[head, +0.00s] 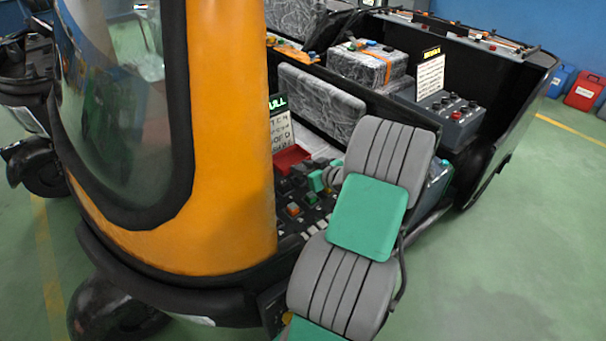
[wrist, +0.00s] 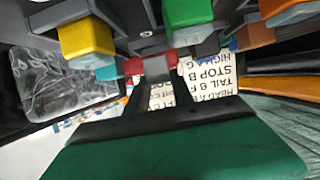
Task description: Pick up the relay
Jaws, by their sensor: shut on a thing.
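My gripper (wrist: 157,92) reaches up from its green palm in the wrist view. Its two dark fingers are shut on a small grey piece that looks like part of a relay (wrist: 155,67), close to the grey panel (wrist: 148,42). Most of the held piece is hidden, and I cannot tell if it is seated or free. Nearby, a yellow relay (wrist: 85,38) and a green relay (wrist: 186,13) stick out of the panel. In the head view my gripper (head: 316,182) is over the dark control panel (head: 322,206), its fingertips unclear.
A printed sign (head: 282,135) and a red tray (head: 291,159) stand just behind the panel. The orange cab pillar (head: 228,120) is close on the left. Grey padded blocks (head: 320,103) and a battery-like box (head: 455,122) lie further back. The green floor at right is clear.

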